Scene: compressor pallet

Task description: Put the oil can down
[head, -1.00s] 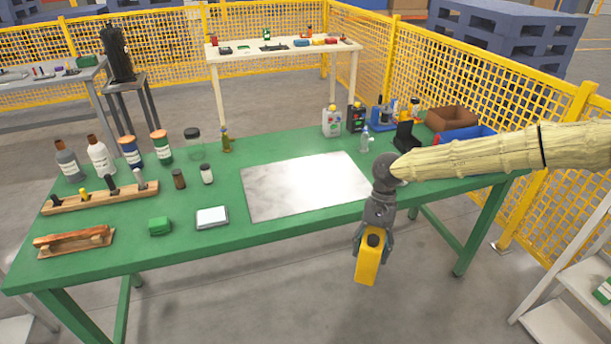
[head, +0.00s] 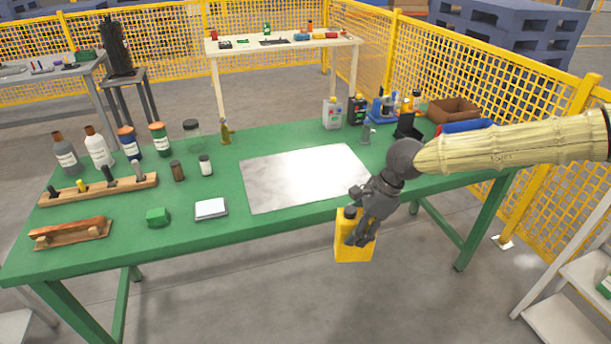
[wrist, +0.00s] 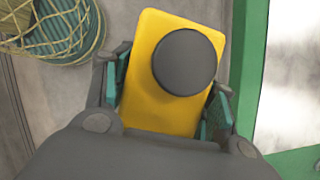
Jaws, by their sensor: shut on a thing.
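The oil can is a yellow, boxy can (head: 352,247) with a dark cap. My gripper (head: 362,228) is shut on it and holds it upright at the front edge of the green table, in front of the metal plate. In the wrist view the yellow can (wrist: 160,104) with its round black cap sits between the two fingers of my gripper (wrist: 168,95). The can's underside is hidden in the wrist view.
The green table (head: 150,258) has a bare pale metal plate (head: 300,178) in its middle. A white-topped box (head: 211,209) and a green block (head: 157,217) lie left of it. Bottles and bins stand along the back. A white shelf (head: 570,290) stands at right.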

